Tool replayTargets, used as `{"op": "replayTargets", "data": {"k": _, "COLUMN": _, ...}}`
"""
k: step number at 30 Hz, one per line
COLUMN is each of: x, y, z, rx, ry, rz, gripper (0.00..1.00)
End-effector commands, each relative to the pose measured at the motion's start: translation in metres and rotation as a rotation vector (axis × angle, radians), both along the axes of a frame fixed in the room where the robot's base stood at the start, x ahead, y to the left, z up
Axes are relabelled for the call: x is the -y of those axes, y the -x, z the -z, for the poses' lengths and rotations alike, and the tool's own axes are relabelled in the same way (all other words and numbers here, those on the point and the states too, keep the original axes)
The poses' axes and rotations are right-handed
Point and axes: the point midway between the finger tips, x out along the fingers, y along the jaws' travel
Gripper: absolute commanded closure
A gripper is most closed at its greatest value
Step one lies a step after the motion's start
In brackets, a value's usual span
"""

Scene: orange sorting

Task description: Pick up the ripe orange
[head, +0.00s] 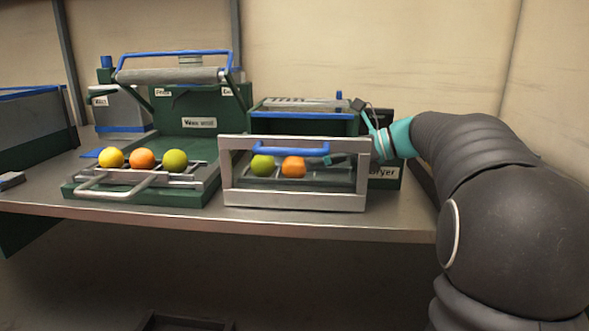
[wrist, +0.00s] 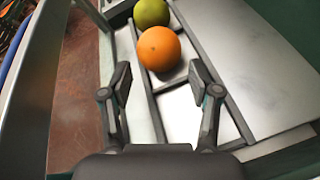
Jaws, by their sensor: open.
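An orange fruit (head: 293,167) sits in the right-hand machine, behind its grey front frame (head: 365,190). A green fruit (head: 262,165) sits just left of it. In the wrist view the orange fruit (wrist: 158,48) rests on the grey slatted tray (wrist: 150,115), with the green fruit (wrist: 151,13) beyond it. My gripper (head: 328,159) reaches in from the right, a short way from the orange fruit. In the wrist view my gripper (wrist: 163,84) is open and empty, its fingertips on either side of and short of the orange fruit.
On the left machine's rack (head: 85,190) lie a yellow fruit (head: 111,158), another orange fruit (head: 142,159) and another green fruit (head: 175,161). The bench's front strip (head: 300,222) is clear.

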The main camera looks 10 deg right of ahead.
Motion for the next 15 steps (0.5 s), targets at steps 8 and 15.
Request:
{"op": "replayTargets", "data": {"k": 8, "x": -0.033, "y": -0.017, "z": 0.007, "rx": 0.001, "ry": 0.0, "rz": -0.002, "gripper": 0.38}}
{"op": "replayTargets", "data": {"k": 15, "x": -0.041, "y": -0.022, "z": 0.011, "rx": 0.002, "ry": 0.001, "rz": 0.0, "gripper": 0.38}}
